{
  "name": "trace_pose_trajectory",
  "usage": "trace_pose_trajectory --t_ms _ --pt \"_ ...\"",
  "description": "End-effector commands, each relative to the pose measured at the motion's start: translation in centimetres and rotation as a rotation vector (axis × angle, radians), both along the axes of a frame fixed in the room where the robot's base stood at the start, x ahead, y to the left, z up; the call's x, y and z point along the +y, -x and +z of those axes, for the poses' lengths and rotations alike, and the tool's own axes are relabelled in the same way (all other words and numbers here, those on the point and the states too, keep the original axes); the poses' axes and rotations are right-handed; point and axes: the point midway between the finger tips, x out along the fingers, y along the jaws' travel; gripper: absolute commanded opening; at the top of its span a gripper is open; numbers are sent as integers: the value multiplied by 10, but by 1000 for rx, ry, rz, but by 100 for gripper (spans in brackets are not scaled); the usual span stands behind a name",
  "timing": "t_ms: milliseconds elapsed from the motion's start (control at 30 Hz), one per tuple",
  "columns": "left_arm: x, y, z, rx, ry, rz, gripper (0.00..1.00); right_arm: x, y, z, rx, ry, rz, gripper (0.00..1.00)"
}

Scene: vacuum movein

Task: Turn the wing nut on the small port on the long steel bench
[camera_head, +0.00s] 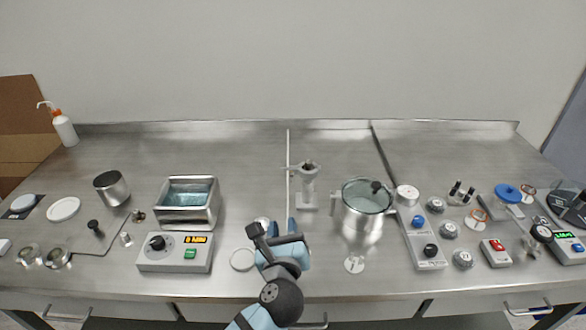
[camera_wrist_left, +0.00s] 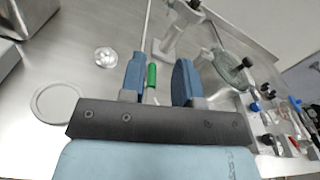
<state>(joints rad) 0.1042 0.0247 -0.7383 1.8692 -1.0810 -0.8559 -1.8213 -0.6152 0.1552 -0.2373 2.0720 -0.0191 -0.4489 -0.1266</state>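My left gripper (camera_head: 282,230) is low over the front middle of the long steel bench (camera_head: 250,155). In the left wrist view, the blue fingers of my left gripper (camera_wrist_left: 160,78) stand apart. A small green piece (camera_wrist_left: 151,76) shows between them, close to the left finger with a gap to the right one; I cannot tell whether it touches. A small shiny round part (camera_wrist_left: 105,57) lies left of the fingers. I cannot make out the wing nut or small port for certain; the gripper may hide them. My right gripper is not in view.
A stand with a clamp (camera_head: 308,185) is just behind the gripper, and a lidded steel pot (camera_head: 362,222) is to its right. A control box (camera_head: 176,252) and a water bath (camera_head: 187,204) are to the left. The back of the bench is clear.

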Motion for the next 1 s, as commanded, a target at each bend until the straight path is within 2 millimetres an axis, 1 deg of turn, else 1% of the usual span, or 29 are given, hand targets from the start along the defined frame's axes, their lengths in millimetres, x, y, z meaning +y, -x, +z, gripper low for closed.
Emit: trace_pose_trajectory --t_ms 33,133,267,367,467,700,800,900,1000 --pt "-8 -4 4 -16 -95 -6 30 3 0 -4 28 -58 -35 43" --pt "-17 -8 6 -36 -226 -11 30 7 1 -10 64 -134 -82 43" --pt "-20 -14 6 -44 -281 -11 30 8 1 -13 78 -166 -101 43" --pt "-19 -26 6 -45 -281 -10 30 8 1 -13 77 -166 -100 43" --pt "-20 -44 7 -46 -279 -10 30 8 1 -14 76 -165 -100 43" --pt "-19 -96 6 -44 -276 -10 30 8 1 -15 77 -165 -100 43" --pt "-20 -115 6 -43 -276 -11 30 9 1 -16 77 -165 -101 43" --pt "-19 -130 5 -43 -276 -11 30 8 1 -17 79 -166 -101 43" --pt "-19 -139 5 -42 -276 -11 30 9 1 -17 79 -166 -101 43"
